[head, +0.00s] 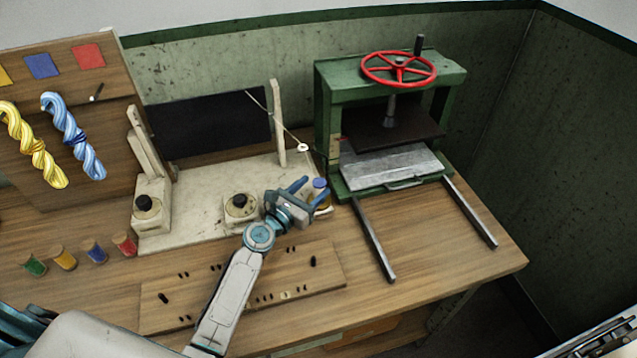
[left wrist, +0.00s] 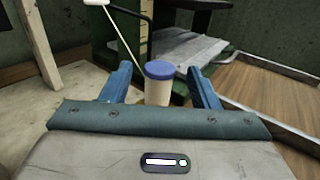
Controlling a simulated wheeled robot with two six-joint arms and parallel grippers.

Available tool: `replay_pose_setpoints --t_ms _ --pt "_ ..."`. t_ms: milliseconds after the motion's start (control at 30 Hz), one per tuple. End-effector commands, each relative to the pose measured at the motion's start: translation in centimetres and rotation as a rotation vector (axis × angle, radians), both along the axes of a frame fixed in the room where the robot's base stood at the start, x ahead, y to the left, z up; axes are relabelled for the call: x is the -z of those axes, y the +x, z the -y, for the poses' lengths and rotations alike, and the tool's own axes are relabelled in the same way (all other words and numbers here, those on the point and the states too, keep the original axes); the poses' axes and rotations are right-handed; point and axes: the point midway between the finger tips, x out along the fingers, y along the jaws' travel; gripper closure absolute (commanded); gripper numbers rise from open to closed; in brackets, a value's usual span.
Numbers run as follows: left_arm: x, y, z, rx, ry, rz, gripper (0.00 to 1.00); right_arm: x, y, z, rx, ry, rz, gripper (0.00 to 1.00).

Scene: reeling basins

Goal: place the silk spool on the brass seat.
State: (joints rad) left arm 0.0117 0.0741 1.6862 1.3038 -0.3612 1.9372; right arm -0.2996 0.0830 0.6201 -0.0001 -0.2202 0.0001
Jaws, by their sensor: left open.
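A pale cylinder with a blue top (head: 320,184), which looks like a spool, stands upright by the right end of the cream bench plate. In the left wrist view the blue-topped cylinder (left wrist: 159,84) is centred between the finger lines, seemingly just beyond or between the tips. My left gripper (head: 309,191) is open; its blue fingers (left wrist: 162,84) show on either side, with no clear contact. I cannot make out a brass seat for certain; a cream block with a black knob and dull ring (head: 240,203) stands left of the gripper.
A green press (head: 326,125) with a red handwheel (head: 399,69) stands behind right, with two metal rails (head: 373,238) in front. A thin post (head: 279,123) with a wire rises nearby. Several small coloured spools (head: 95,250) stand at left. A pegged board (head: 325,262) lies in front.

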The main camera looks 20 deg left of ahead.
Motion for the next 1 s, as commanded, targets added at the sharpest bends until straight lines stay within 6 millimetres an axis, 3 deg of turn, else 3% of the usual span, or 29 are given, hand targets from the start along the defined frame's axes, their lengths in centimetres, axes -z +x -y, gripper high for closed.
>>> replay_pose_setpoints --t_ms 200,400,1000 --pt "0.3 -4.7 -1.7 0.001 0.004 -0.002 0.45 0.7 0.0 0.0 0.000 0.000 0.001 0.64" --pt "0.2 -7.3 -2.7 0.000 0.002 0.000 0.45 1.1 0.0 -0.2 0.001 0.002 0.001 0.64" --pt "0.0 -8.0 -2.9 0.000 -0.001 0.000 0.45 1.2 0.0 -0.5 0.001 0.005 0.000 0.64"
